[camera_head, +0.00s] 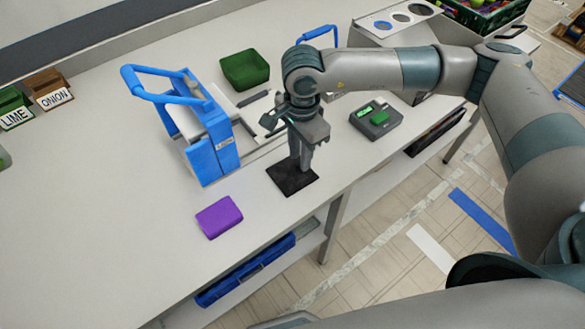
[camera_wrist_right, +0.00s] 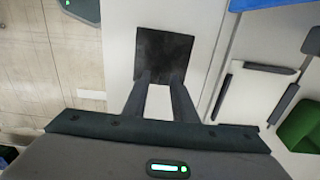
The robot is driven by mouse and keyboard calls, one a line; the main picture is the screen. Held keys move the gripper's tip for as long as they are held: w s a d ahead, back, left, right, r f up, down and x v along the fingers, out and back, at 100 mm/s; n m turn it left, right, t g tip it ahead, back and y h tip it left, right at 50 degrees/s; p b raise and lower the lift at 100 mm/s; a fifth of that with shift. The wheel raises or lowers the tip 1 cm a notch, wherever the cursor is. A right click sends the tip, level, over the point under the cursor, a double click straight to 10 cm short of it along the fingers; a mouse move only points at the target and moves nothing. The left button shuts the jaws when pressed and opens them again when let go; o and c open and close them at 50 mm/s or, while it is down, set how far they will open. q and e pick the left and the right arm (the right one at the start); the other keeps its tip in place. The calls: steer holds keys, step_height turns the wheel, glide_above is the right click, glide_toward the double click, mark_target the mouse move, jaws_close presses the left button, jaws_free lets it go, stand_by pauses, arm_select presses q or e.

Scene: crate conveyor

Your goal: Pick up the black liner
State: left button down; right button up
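The black liner (camera_head: 292,178) is a flat dark square lying on the white table near its front edge. In the right wrist view the liner (camera_wrist_right: 163,52) lies just beyond my fingertips. My right gripper (camera_head: 303,163) points down over the liner, and its fingers hide part of it. In the right wrist view the two fingers of the right gripper (camera_wrist_right: 160,78) are apart, with white table between them, and their tips overlap the liner's near edge. I cannot tell whether they touch it. My left gripper is not in view.
A blue-handled machine (camera_head: 208,140) stands left of the liner. A purple block (camera_head: 219,217) lies at the front left. A grey scale (camera_head: 376,120) stands to the right, a green bin (camera_head: 245,69) behind. The table's left part is largely clear.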

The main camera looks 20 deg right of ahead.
mark_target(292, 172)
steer(key=shift+f+p, duration=0.3)
steer(key=shift+f, duration=1)
steer(key=shift+c, duration=0.6)
jaws_close()
